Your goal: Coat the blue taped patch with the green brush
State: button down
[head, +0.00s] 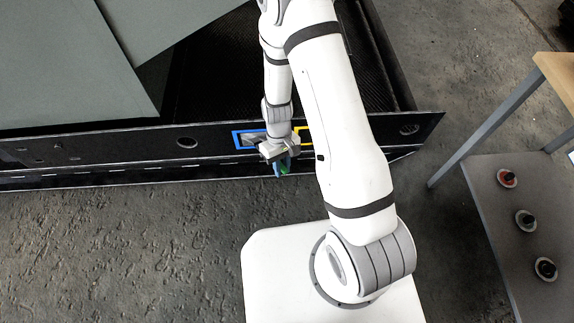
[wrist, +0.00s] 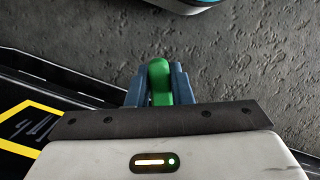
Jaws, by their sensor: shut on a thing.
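The blue taped patch (head: 236,140) is a blue tape outline on the dark front panel in the head view; its right part is hidden behind my arm. My gripper (head: 281,168) hangs just in front of the panel, below and to the right of that patch. It is shut on the green brush (head: 285,169). In the wrist view the green brush (wrist: 159,80) stands between the two blue-grey fingers of my gripper (wrist: 160,88). The brush's bristles cannot be made out in either view.
A yellow taped patch (head: 302,130) lies right of the blue one, partly behind my arm. The dark panel (head: 100,150) runs across, with grey sheets (head: 60,70) behind it. At right, a wooden-topped table (head: 557,72) has a lower shelf (head: 485,190) with three round items.

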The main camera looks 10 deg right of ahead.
jog(key=shift+d, duration=2.75)
jog(key=a, duration=1)
jog(key=shift+w+a, duration=0.15)
jog(key=shift+a, duration=0.05)
dwell(2.1)
jog(key=s+b, duration=0.1)
jog(key=s, duration=0.5)
jog(key=shift+a, duration=0.25)
